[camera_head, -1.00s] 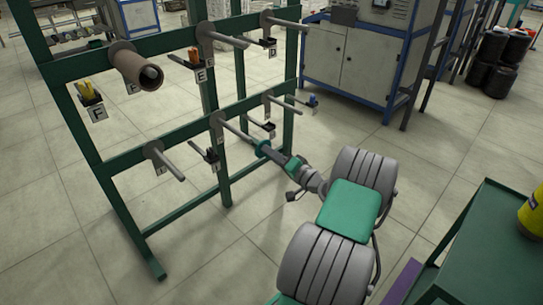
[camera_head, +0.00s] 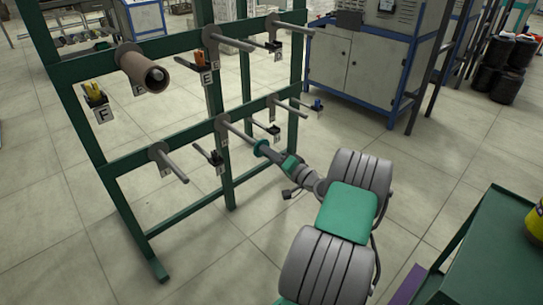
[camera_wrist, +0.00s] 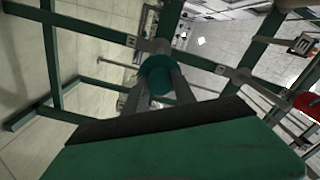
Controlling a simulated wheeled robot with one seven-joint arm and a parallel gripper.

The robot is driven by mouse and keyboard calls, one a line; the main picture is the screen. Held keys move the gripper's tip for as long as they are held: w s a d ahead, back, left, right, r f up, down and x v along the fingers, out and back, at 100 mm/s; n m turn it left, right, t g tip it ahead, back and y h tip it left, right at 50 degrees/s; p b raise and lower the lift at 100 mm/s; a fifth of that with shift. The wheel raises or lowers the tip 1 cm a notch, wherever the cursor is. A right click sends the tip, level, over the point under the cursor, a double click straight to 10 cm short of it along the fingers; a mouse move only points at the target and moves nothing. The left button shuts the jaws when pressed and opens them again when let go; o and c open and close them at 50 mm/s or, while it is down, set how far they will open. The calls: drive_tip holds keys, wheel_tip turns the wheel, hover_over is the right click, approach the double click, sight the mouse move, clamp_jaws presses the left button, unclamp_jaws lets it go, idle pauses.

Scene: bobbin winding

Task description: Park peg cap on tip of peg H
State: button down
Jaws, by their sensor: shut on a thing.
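The teal peg cap (camera_head: 261,148) is at the far end of my gripper (camera_head: 268,152), in line with the lower middle peg (camera_head: 238,133) of the green rack. In the wrist view the cap (camera_wrist: 158,75) sits between the two fingers of my gripper (camera_wrist: 160,88), which is shut on it. The peg's base (camera_wrist: 152,46) shows behind the cap. The cap meets the peg's tip in the head view; whether it is seated on it is hidden. The peg's label is too small to read surely, so I cannot confirm it is peg H.
The green rack (camera_head: 84,122) carries other bare pegs, among them one at lower left (camera_head: 172,166). A brown tube (camera_head: 140,66) is on the upper left peg. Small labelled holders sit beside the pegs. A green cart (camera_head: 490,235) stands at right; open floor lies between.

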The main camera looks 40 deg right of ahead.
drive_tip(key=shift+w+a, duration=0.1)
drive_tip(key=shift+w, duration=1.3)
drive_tip(key=shift+w, duration=0.4)
drive_tip(key=c, duration=0.9)
unclamp_jaws()
drive_tip(key=shift+c, duration=0.2)
drive_tip(key=shift+s, duration=0.1)
drive_tip(key=s+p, duration=0.2)
drive_tip(key=s, duration=0.5)
drive_tip(key=shift+s, duration=0.3)
